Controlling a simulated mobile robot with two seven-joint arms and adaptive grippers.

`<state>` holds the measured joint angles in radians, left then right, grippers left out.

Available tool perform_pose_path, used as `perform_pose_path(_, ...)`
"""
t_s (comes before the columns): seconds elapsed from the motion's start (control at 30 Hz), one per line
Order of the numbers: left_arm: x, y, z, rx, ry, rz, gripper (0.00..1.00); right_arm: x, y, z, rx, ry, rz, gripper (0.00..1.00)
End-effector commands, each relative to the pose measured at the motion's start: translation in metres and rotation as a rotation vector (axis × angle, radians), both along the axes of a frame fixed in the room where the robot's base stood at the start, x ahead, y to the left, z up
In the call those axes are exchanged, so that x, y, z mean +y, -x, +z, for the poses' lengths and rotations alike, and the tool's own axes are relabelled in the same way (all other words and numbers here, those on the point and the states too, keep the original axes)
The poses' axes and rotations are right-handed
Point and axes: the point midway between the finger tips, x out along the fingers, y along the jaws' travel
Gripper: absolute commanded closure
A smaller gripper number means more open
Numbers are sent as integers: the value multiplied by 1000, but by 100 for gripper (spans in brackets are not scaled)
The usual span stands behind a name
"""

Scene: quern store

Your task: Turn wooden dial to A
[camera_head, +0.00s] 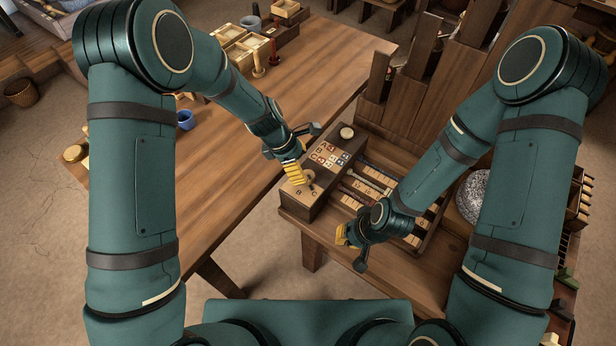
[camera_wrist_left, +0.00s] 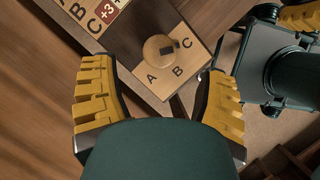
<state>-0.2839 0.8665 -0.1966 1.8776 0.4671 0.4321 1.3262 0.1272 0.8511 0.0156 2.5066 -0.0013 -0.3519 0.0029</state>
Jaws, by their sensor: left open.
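The round wooden dial (camera_wrist_left: 157,49) sits on a pale plate (camera_wrist_left: 190,75) lettered A, B and C, at the end of a dark wooden box (camera_head: 322,201). A dark mark shows on the dial's top, on the side away from A. I cannot tell exactly which letter it indicates. My left gripper (camera_wrist_left: 157,72) is open, its yellow fingers on either side of the dial in the wrist view, not closed on it. In the head view the left gripper (camera_head: 294,173) is over the plate and hides much of the dial. My right gripper (camera_head: 347,236) is at the bench's front; its opening is unclear.
The box also bears lettered tiles (camera_head: 327,157) and a round knob (camera_head: 346,132). Trays of slats (camera_head: 370,181) lie beside it. A silvery round object (camera_head: 471,196) is at right. A long table (camera_head: 228,166) with a blue cup (camera_head: 186,119) stands left.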

Motion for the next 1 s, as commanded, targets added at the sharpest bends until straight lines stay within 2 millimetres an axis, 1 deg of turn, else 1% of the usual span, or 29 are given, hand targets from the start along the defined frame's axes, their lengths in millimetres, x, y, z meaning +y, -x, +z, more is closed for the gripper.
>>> perform_pose_path(0.03, -4, 1, -12, 3, 0, -1, 26, 0, -1, -5, -2, 0, -1, 100)
perform_pose_path(0.1, -8, 0, -23, 1, 0, 0, 26, 0, -1, -8, -3, 0, -1, 100)
perform_pose_path(0.3, -18, 0, -45, 1, 0, -1, 26, 0, -3, -13, -6, 1, -1, 100)
perform_pose_path(0.47, -21, -1, -51, 0, 0, -1, 26, 0, -3, -15, -7, 2, -2, 100)
perform_pose_path(0.73, -22, -1, -52, -1, 0, -1, 26, 0, -3, -14, -8, 1, -2, 100)
perform_pose_path(0.77, -22, -1, -52, 0, 0, -1, 29, 0, -3, -14, -8, 1, -2, 100)
perform_pose_path(0.8, -22, -1, -52, 0, 0, -1, 43, 0, -3, -14, -8, 1, -2, 100)
perform_pose_path(0.87, -21, -1, -52, 0, 0, -1, 64, 0, -3, -14, -8, 1, -2, 100)
perform_pose_path(0.9, -21, -1, -52, 0, 0, -1, 78, -1, -3, -14, -8, 1, -2, 100)
perform_pose_path(0.93, -21, -1, -52, 0, 0, -1, 88, -1, -3, -14, -8, 1, -2, 100)
perform_pose_path(0.97, -21, -1, -52, 0, 0, -1, 94, -1, -3, -14, -8, 1, -2, 100)
perform_pose_path(1.0, -22, 0, -52, 0, 0, -1, 95, -1, -3, -14, -8, 1, -2, 100)
